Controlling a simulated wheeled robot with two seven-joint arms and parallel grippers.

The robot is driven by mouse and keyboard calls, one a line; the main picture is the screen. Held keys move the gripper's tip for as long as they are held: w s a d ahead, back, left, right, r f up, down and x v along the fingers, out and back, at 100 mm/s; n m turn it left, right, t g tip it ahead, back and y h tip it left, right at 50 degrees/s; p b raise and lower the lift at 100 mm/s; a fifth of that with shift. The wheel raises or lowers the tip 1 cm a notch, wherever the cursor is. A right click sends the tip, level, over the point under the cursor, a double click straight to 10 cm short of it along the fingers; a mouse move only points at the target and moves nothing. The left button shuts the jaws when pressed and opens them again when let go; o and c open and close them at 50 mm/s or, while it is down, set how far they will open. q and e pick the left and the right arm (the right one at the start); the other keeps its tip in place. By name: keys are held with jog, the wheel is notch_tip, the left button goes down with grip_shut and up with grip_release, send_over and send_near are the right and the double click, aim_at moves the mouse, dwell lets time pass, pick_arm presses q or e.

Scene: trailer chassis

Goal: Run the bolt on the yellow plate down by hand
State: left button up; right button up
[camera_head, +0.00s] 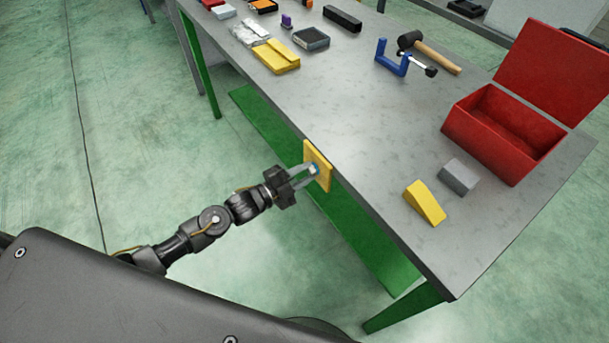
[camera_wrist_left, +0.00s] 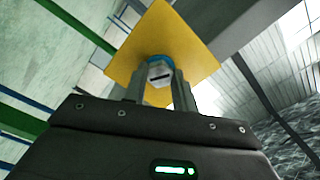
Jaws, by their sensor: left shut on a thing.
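The yellow plate (camera_head: 320,160) stands upright at the near edge of the grey table. In the left wrist view the plate (camera_wrist_left: 195,42) fills the upper middle as a tilted square. The bolt (camera_head: 313,170) sticks out from the face of the plate; in the left wrist view its pale head (camera_wrist_left: 159,74) shows a dark slot, with a blue ring (camera_wrist_left: 157,60) behind it. My left gripper (camera_head: 312,173) is at the plate, its fingers on both sides of the bolt head and shut on it. How far the bolt is in cannot be told. My right gripper is not in view.
Several small parts lie at the far left. The floor left of the table is clear.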

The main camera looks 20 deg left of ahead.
pick_arm(q)
jog(key=m, duration=0.2)
jog(key=m+b, duration=0.1)
jog(key=m, duration=0.2)
jog(key=shift+s+f+m+b, duration=0.2)
jog(key=shift+f+m+b, duration=0.05)
jog(key=shift+m+b, duration=0.05)
jog(key=shift+d, duration=0.1)
dwell(0.4)
jog(key=o, duration=1)
jog(key=shift+r, duration=0.2)
jog(key=shift+a, duration=0.2)
